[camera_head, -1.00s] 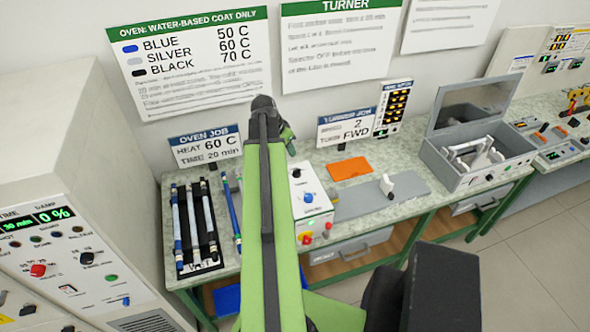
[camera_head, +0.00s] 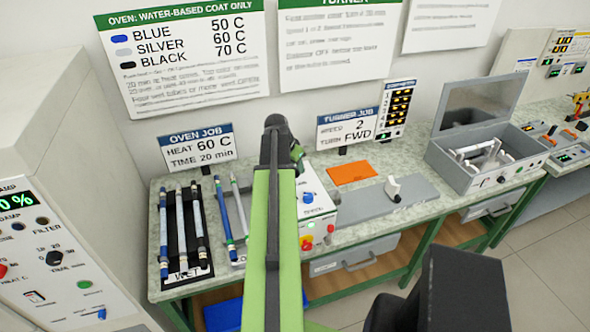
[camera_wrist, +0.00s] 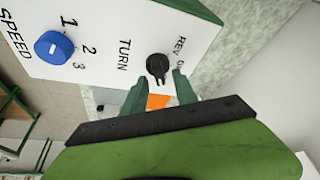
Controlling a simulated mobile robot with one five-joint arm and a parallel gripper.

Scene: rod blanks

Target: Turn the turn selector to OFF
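The turn selector (camera_wrist: 158,66) is a small black knob on the white turner box, between the printed words TURN and REV in the wrist view. The OFF label is partly cut from sight by a finger, and the knob's exact setting is hard to read. My gripper (camera_wrist: 158,84) is open, with its two green fingers apart just below the knob, one toward each side. Contact with the knob cannot be told. In the head view the turner box (camera_head: 318,208) is partly behind my arm, and the selector is hidden there.
A blue speed knob (camera_wrist: 54,47) sits left of the selector. On the bench are a rod rack (camera_head: 172,268), an orange card (camera_head: 351,172), a grey plate with a white piece (camera_head: 393,188) and an open grey box (camera_head: 480,165). Signs stand behind.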

